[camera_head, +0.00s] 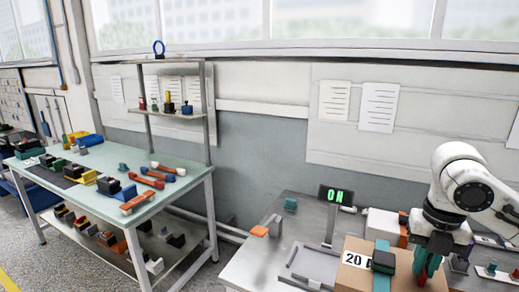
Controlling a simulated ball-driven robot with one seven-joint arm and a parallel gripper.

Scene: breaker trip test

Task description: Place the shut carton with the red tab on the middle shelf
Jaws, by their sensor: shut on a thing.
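A brown carton (350,278) with a white "20" label and a teal band stands on the grey bench at the lower right; its lower part is cut off by the frame. A dark block with teal edges (384,261) is on its top. My gripper (427,268) points down at the carton's right side. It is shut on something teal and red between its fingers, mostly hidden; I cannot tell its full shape. No red tab shows clearly on the carton. A small shelf (181,114) with several small items is above the green-topped table at the left.
A gap separates the table and bench.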

